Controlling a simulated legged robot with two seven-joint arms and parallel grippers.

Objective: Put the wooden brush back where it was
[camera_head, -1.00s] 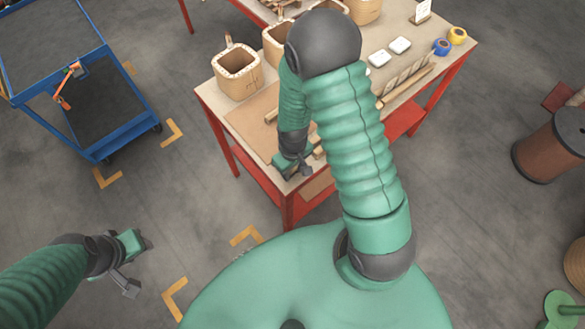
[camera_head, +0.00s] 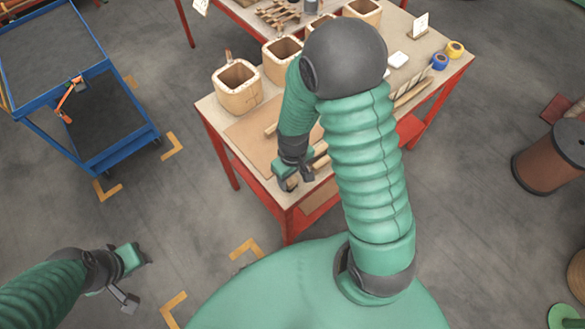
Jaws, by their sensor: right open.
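My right gripper (camera_head: 298,181) is open over the front left corner of the wooden-topped table (camera_head: 219,113). A pale wooden piece (camera_head: 320,161) shows just right of it, partly behind my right arm; it may be the wooden brush, but I cannot tell. Another small wooden end (camera_head: 271,129) shows left of my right forearm. My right arm hides the middle of the table. My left gripper (camera_head: 136,280) is open and empty above the floor at the lower left, well away from the table.
Wooden strips (camera_head: 412,92), a white block (camera_head: 398,59) and tape rolls (camera_head: 440,61) lie at the right. A blue cart (camera_head: 105,70) stands left, a cable reel (camera_head: 553,158) right.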

